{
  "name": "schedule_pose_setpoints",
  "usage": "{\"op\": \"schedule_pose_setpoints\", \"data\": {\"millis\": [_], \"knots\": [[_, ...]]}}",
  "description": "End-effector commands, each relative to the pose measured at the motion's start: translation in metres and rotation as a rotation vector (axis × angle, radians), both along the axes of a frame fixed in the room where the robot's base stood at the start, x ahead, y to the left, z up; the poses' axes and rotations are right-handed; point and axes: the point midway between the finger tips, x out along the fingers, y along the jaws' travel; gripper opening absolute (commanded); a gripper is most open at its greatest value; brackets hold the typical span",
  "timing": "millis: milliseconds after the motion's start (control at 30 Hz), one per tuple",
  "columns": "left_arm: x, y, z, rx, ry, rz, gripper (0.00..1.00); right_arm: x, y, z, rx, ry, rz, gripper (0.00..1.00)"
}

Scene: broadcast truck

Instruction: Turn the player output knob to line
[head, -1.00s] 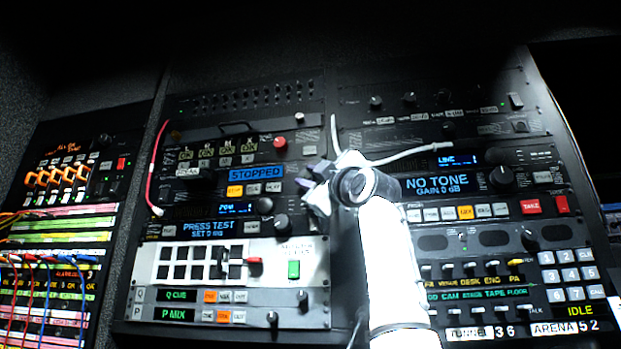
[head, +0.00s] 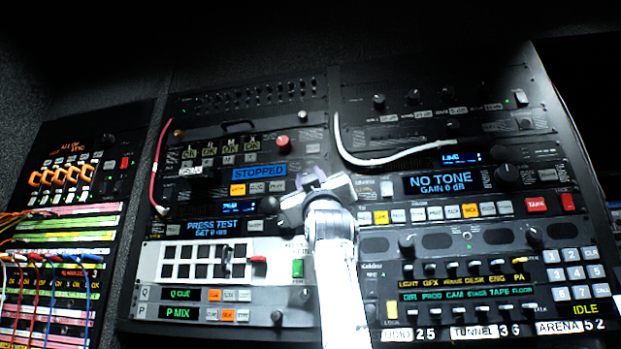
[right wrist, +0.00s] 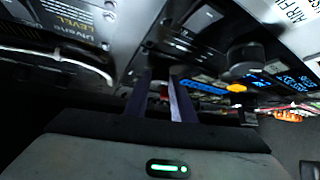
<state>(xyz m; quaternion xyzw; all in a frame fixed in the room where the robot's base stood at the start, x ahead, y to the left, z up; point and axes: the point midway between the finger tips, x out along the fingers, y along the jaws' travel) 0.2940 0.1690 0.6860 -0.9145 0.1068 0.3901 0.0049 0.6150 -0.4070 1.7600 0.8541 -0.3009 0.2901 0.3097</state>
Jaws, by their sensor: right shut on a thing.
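The player panel with its blue STOPPED display (head: 259,172) is in the middle rack in the head view. My right gripper (head: 307,184) is at that panel's right end, shut on a small part that its jaws and wrist hide. This is likely the player output knob, but its pointer and markings cannot be seen. In the right wrist view the two dark fingers (right wrist: 158,82) reach in close to the panel, with a narrow gap between them. A small blue display (head: 238,207) sits below STOPPED; its text is too blurred to read. My left gripper is not in view.
A black knob (head: 269,205) sits just left of my right wrist. A white cable (head: 395,158) loops across the right rack, near the NO TONE display (head: 441,183). A red cable (head: 158,165) hangs at left.

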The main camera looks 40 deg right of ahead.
Motion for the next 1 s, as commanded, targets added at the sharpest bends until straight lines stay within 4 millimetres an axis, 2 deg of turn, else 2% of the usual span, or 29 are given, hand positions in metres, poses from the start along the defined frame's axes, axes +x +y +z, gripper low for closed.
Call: {"op": "schedule_pose_setpoints", "data": {"millis": [333,367,433,467,767,1000], "knots": [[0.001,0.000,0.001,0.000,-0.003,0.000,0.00,0.001,0.000,-0.001,0.004,0.001,0.003,0.00],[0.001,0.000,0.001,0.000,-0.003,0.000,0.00,0.001,0.000,-0.001,0.004,0.001,0.003,0.28],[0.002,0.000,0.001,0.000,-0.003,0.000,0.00,0.001,0.000,-0.001,0.003,0.001,0.002,0.39],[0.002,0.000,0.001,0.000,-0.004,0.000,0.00,0.001,0.000,-0.001,0.003,0.001,0.002,0.41],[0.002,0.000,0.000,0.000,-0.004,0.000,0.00,-0.001,0.000,-0.002,0.002,0.000,0.001,0.41],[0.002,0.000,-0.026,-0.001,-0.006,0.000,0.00,-0.020,0.011,-0.028,0.000,-0.003,0.000,0.41]]}}
